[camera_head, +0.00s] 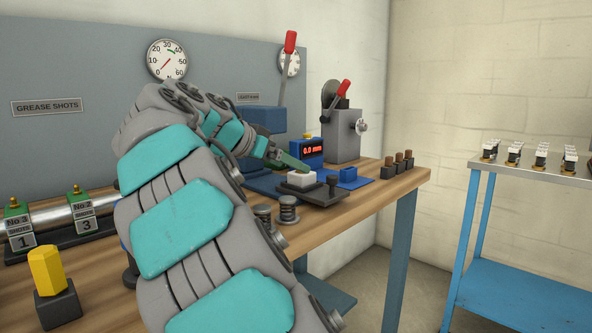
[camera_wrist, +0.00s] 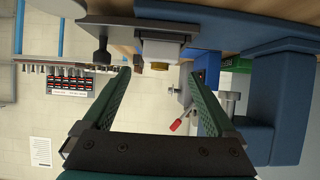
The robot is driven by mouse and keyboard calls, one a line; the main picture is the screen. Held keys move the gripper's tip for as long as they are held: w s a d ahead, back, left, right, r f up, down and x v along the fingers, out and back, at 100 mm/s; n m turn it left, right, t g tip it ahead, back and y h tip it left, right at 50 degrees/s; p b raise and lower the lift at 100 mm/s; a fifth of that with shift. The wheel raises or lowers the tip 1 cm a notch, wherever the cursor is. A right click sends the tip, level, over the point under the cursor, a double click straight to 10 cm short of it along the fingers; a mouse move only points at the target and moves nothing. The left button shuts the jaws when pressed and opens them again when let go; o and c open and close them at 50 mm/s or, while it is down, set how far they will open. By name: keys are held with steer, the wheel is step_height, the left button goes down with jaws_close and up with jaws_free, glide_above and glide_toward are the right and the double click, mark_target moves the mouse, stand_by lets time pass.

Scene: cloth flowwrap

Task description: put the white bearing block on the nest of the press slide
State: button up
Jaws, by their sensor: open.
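The white bearing block (camera_head: 301,179) sits on the dark press slide (camera_head: 322,197), at its nest end, at the far part of the bench. In the wrist view the white block (camera_wrist: 160,50) shows against the dark slide (camera_wrist: 125,20), with a brass-coloured part on it. The block looks level; the nest under it is hidden. My gripper (camera_wrist: 158,76) has its two green fingers spread apart, with nothing between them. The block is just beyond the fingertips, between their lines, and appears apart from them. In the head view one green finger (camera_head: 291,162) shows just behind the block.
A blue press (camera_head: 264,120) with a red-handled lever stands behind. A blue readout (camera_head: 307,152) shows 0.0 mm. A blue tray (camera_head: 348,175) and several brown-topped posts (camera_head: 399,160) are to the right. Springs (camera_head: 288,209) stand at the front edge. A blue cart (camera_head: 530,285) stands apart.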

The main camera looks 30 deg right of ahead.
steer(key=v, duration=0.7)
steer(key=shift+a, duration=0.35)
steer(key=shift+s+r, duration=0.15)
stand_by(0.6)
